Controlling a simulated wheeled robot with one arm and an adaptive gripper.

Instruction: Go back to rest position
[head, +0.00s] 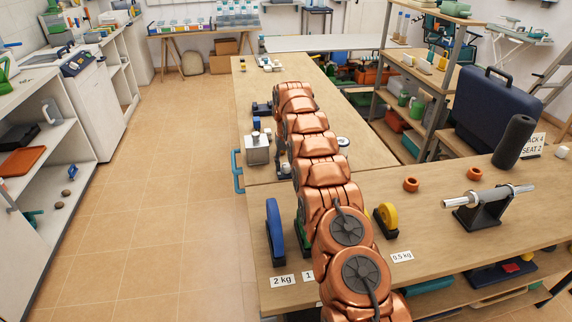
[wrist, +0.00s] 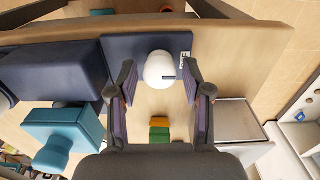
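My gripper (wrist: 160,85) is open in the wrist view, with its two dark fingers apart. A white rounded object (wrist: 160,70) shows between the fingers in the picture, over a dark blue base (wrist: 120,47) with a small label. Clear gaps show on both sides of it, and no finger touches it. In the head view my copper arm stretches out over the wooden workbench (head: 345,105), and my gripper is hidden behind the arm links.
A metal box (head: 257,150) stands by the bench's left edge. Near the arm are a blue disc (head: 275,230) and a yellow disc (head: 386,218). To the right are orange rings (head: 411,185), a spindle stand (head: 485,210) and a dark case (head: 495,115). The left floor (head: 150,215) is clear.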

